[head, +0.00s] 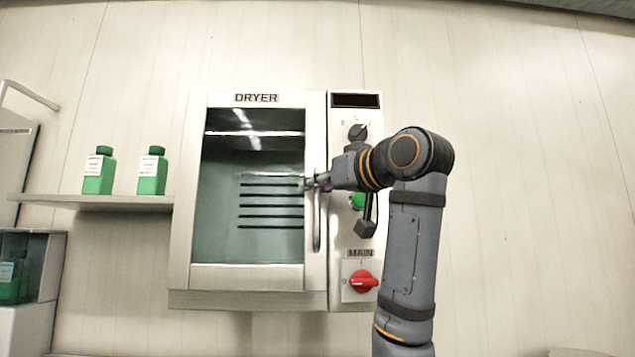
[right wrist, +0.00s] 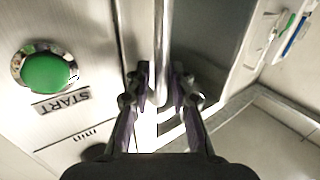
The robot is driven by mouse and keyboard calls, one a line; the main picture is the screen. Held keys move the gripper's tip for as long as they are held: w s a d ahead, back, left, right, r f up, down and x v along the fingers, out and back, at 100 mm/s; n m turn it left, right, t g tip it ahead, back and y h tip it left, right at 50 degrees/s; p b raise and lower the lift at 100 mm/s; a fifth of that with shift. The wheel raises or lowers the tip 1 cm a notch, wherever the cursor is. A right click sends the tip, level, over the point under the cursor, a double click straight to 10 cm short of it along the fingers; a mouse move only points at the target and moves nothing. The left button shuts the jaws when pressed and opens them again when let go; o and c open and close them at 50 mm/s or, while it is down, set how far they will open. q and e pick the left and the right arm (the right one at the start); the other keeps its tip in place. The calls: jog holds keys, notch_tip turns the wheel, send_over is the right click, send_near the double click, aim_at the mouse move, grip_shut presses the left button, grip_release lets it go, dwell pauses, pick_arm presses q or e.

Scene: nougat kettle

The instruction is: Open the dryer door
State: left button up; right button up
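The dryer (head: 256,98) is mounted on the wall, and its door (head: 245,277) with a dark glass window looks shut. The door's vertical metal handle (head: 317,225) runs along its right edge. My right gripper (head: 318,181) is at the upper part of the handle. In the right wrist view, the fingers of my right gripper (right wrist: 161,82) stand on either side of the handle (right wrist: 161,45), with small gaps showing. The gripper looks open around the bar. My left gripper is not in view.
Right of the door is a control panel with a dark knob (head: 357,132), a green start button (right wrist: 47,72) and a red main switch (head: 363,281). Two green bottles (head: 98,172) (head: 152,172) stand on a shelf (head: 120,202) at the left. Wall right of my arm is clear.

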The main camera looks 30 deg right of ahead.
grip_shut()
jog(key=shift+w, duration=0.15)
dwell(0.4)
